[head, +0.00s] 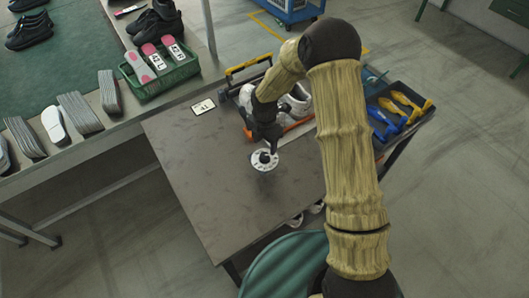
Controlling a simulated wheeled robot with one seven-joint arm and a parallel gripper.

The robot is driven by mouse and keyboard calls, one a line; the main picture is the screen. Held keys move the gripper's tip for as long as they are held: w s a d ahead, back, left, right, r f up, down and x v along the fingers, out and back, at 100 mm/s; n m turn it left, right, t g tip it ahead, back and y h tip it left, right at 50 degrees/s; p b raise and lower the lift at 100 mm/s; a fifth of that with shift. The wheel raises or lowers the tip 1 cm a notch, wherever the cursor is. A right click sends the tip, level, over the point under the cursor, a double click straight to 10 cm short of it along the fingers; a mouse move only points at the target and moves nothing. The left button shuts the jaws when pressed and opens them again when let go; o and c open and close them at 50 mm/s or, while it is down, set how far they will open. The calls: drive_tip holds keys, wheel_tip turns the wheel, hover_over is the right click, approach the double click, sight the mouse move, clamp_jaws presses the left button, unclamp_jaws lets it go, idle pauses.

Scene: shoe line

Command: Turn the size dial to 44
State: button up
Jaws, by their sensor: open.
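The size dial (257,167) is a white disc with a black knob in its middle, set on the grey-brown table. Its markings are too small to read, so I cannot tell which size it points to. My gripper (270,148) is black and points down just above the dial's knob. Its fingers look open, and I cannot tell whether they touch the knob. The gripper hides part of the dial's far side.
A white shoe (298,101) sits in a holder with orange bars behind my gripper. A dark tray (391,116) holds blue and yellow tools. A small card (203,107) lies on the table. A green basket (162,77) holds insoles at left. The table's front left is clear.

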sight(265, 155)
wheel_tip(265, 155, down, 6)
drive_tip(key=shift+f, duration=0.15)
drive_tip(key=c, duration=1)
